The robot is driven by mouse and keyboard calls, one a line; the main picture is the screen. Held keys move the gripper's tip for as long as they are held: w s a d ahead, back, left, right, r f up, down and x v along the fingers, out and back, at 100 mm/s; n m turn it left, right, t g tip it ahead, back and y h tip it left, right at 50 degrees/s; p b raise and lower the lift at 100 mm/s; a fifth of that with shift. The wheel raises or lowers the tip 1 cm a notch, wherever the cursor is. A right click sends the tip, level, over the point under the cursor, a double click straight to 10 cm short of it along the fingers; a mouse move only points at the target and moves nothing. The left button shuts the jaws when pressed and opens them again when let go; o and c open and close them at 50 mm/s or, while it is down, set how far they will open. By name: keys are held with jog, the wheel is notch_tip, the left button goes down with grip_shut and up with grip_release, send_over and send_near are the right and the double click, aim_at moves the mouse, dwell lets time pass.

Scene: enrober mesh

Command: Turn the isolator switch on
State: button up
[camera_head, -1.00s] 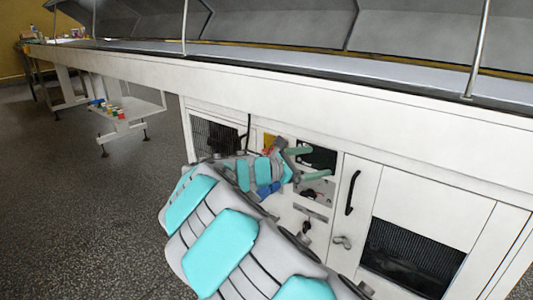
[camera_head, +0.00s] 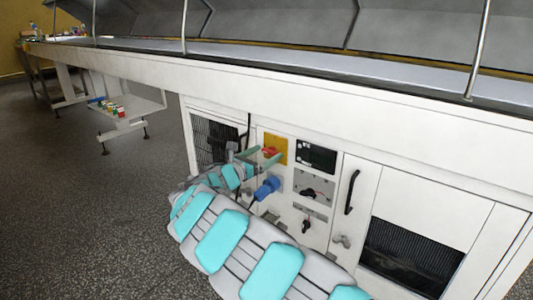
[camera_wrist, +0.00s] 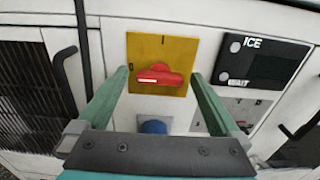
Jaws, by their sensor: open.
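The isolator switch is a red rotary handle (camera_wrist: 160,75) on a yellow square plate (camera_wrist: 178,50), with its handle lying roughly horizontal in the wrist view. In the head view the red handle (camera_head: 270,152) and yellow plate (camera_head: 278,143) sit on the white machine panel, partly behind my gripper. My gripper (camera_wrist: 160,82) is open and empty, with one green finger on each side of the red handle in the wrist view. It also shows in the head view (camera_head: 259,157). I cannot tell how far the fingertips are from the plate.
A blue connector (camera_head: 266,187) sticks out below the plate. A black display (camera_head: 316,156), reading "ICE" and "WAIT" in the wrist view, is to the right. A black door handle (camera_head: 352,191) and a vent grille (camera_head: 410,256) lie farther right. Open floor is at left.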

jog(key=shift+w+d, duration=0.3)
jog(key=shift+w, duration=0.05)
jog(key=shift+c, duration=0.2)
jog(key=c, duration=1.3)
jog(key=shift+o, duration=0.2)
